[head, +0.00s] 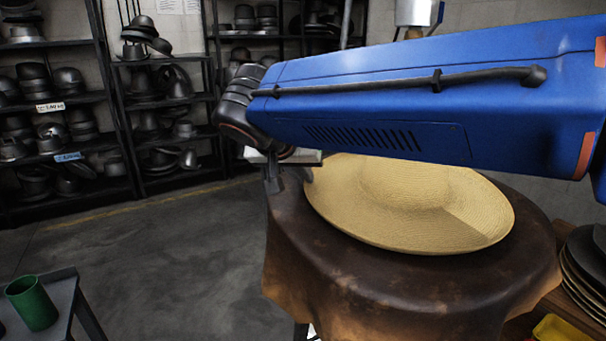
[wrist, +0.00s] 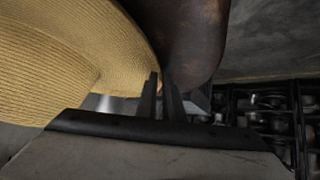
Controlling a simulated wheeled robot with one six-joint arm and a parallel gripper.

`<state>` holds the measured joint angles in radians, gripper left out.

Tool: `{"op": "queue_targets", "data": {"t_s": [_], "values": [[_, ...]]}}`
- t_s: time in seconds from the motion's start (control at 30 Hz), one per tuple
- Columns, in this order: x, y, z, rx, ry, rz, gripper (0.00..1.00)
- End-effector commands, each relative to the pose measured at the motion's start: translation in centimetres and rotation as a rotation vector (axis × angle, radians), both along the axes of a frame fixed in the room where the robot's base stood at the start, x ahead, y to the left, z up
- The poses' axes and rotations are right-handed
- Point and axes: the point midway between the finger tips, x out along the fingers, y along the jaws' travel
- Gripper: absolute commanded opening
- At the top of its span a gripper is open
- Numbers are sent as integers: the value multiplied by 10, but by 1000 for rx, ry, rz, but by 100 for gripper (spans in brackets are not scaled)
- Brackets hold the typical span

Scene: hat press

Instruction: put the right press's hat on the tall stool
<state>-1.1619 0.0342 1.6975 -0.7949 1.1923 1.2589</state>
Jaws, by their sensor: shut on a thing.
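My gripper (head: 289,178) is at the hat's left edge, shut on the brim. In the wrist view, the fingers (wrist: 160,84) meet the edge of the straw brim (wrist: 60,50), with the dark leather (wrist: 192,40) close beside them. My blue arm hides the far part of the hat and what lies behind it.
Black shelves (head: 160,100) with metal hat blocks line the back wall. A small dark table (head: 62,290) with a green cup (head: 32,302) stands at the lower left. Stacked hats (head: 585,265) are close on the right. The floor (head: 170,260) left of the leather-covered top is clear.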

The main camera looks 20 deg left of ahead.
Motion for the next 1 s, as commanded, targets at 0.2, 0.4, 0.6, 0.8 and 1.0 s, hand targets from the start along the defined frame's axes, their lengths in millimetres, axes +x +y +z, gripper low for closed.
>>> {"op": "queue_targets", "data": {"t_s": [0.2, 0.4, 0.6, 0.8, 1.0], "values": [[0, 0, 0, 0, -1, 0, 0], [0, 0, -2, 0, 0, 0, 24], [0, 0, -2, 0, 0, 0, 26], [-1, 0, 2, 1, -1, 1, 26], [-21, 1, 21, 2, -2, 2, 26]]}}
